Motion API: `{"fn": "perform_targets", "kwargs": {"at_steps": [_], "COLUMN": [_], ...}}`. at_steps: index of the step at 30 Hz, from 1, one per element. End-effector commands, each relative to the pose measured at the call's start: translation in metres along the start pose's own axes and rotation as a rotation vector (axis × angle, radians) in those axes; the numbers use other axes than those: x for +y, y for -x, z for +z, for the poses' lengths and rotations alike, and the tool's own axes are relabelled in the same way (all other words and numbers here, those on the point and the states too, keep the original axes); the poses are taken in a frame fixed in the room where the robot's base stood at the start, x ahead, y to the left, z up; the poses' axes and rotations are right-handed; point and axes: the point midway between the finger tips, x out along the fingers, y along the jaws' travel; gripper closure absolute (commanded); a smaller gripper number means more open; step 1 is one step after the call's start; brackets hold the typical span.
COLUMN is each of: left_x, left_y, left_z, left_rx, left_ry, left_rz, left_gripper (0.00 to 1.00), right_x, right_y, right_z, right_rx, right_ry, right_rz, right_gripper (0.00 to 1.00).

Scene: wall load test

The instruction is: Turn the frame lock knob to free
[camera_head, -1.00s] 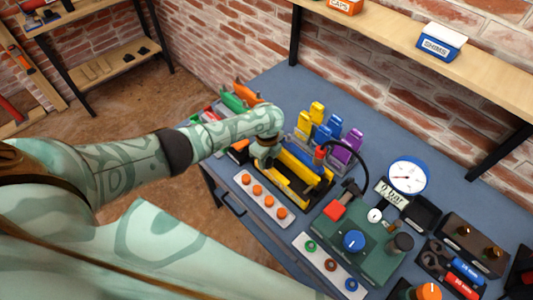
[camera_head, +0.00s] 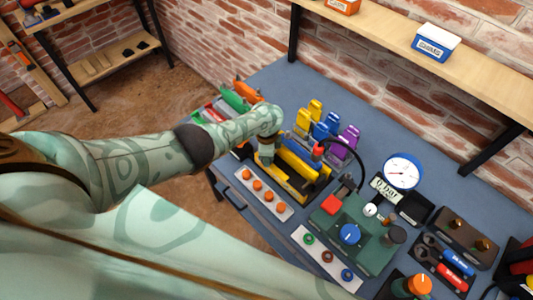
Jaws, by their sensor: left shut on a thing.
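My left gripper (camera_head: 264,160) points down at the left end of a yellow and black frame (camera_head: 304,186) on the blue bench. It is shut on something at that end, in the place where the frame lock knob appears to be. My own wrist and fingers hide that knob, so its turn angle cannot be read. My left arm reaches in from the left above the bench edge. My right gripper is not in view.
Right of the frame stand a green unit with a blue knob (camera_head: 350,234), a round gauge (camera_head: 403,171) and an orange knob (camera_head: 420,284). Behind it are yellow, blue and purple pieces (camera_head: 347,140). Orange buttons (camera_head: 257,184) lie in front. A shelf (camera_head: 470,60) overhangs the back.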

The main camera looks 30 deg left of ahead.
Motion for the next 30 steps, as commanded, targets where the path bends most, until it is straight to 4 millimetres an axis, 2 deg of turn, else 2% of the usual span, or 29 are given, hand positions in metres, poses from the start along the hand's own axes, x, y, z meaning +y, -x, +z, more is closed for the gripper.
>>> {"fn": "perform_targets", "kwargs": {"at_steps": [14,15,17,26,30], "left_x": [0.000,0.000,0.000,0.000,0.000], "left_y": [0.000,0.000,0.000,0.002,0.018], "left_z": [0.000,0.000,0.000,0.000,0.000], "left_rx": [0.000,0.000,0.000,0.000,0.001], "left_ry": [0.017,0.017,0.016,0.015,0.014], "left_rz": [0.000,0.000,0.000,0.000,-0.001], "left_gripper": [0.85,0.57,0.41,0.41,0.41], "right_x": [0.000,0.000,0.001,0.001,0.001], "right_y": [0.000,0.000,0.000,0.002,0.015], "right_z": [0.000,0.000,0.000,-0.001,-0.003], "right_rx": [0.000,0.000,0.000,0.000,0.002], "right_ry": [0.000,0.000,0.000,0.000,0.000], "right_rz": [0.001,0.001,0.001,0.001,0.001], "right_gripper": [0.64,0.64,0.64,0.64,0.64]}}
